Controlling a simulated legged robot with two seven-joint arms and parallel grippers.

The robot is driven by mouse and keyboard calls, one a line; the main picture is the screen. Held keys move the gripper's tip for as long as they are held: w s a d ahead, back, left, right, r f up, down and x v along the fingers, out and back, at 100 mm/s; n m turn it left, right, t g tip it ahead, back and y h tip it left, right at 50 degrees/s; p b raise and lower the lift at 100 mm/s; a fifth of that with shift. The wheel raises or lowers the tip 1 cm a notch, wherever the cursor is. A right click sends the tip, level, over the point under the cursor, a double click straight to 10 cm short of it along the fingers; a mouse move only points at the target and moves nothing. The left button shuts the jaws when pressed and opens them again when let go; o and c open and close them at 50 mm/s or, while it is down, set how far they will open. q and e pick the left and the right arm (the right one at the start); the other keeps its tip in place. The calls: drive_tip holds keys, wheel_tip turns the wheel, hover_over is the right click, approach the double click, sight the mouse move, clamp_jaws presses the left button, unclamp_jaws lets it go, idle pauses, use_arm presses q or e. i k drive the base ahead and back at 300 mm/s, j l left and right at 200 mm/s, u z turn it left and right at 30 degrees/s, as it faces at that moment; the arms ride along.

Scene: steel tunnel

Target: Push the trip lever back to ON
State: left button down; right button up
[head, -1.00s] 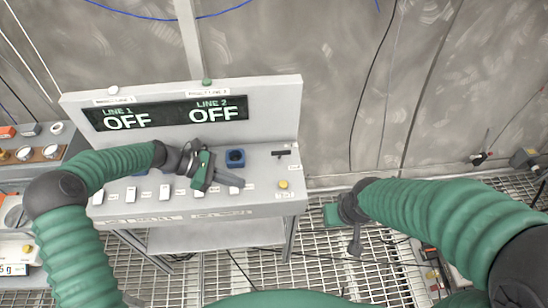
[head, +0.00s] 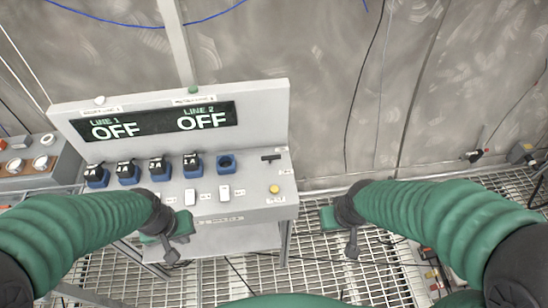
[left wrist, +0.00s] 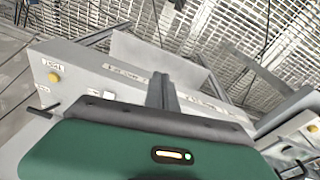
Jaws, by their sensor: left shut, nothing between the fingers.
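The trip lever appears to be the small black T-shaped handle (head: 271,157) at the right end of the grey console (head: 255,207). A black handle also shows at the left in the left wrist view (left wrist: 45,112). The display (head: 150,121) reads OFF for LINE 1 and LINE 2. My left gripper (head: 172,257) is shut and empty at the console's front edge, left of and apart from the handle. Its shut fingers show in the left wrist view (left wrist: 161,92). My right gripper (head: 352,246) hangs over the grating, right of the console; its jaw gap is unclear.
Several blue sockets with black plugs (head: 128,171) stand in a row; one blue socket (head: 227,162) is empty. White switches (head: 224,192) and a yellow button (head: 274,189) sit nearer the front. Another panel (head: 35,165) stands at left.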

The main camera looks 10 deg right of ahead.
sight(269, 159)
drive_tip(key=l, duration=0.65)
drive_tip(key=i+l, duration=0.15)
drive_tip(key=l, duration=0.5)
drive_tip(key=u, duration=0.05)
